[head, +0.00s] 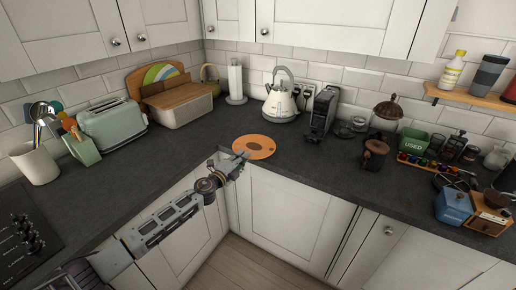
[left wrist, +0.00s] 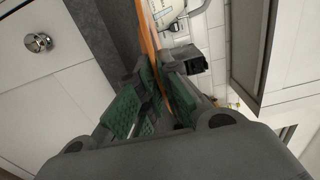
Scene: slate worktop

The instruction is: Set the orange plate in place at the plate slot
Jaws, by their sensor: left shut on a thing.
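The orange plate (head: 262,154), a round disc with a darker ring at its middle, shows in the head view near the inner corner of the worktop. My left gripper (head: 240,160) is shut on its near left edge. In the left wrist view the plate (left wrist: 150,42) is seen edge-on, between the green-padded fingers of my left gripper (left wrist: 160,88). I cannot tell whether the plate touches the worktop or hangs just above it. I cannot make out the plate slot for certain. My right gripper is not in view.
A kettle (head: 281,104) and a black coffee machine (head: 321,115) stand behind the plate. A paper towel roll (head: 235,80), a bread bin (head: 181,108) and a toaster (head: 112,126) stand to the left. The dark worktop (head: 205,143) around the plate is clear.

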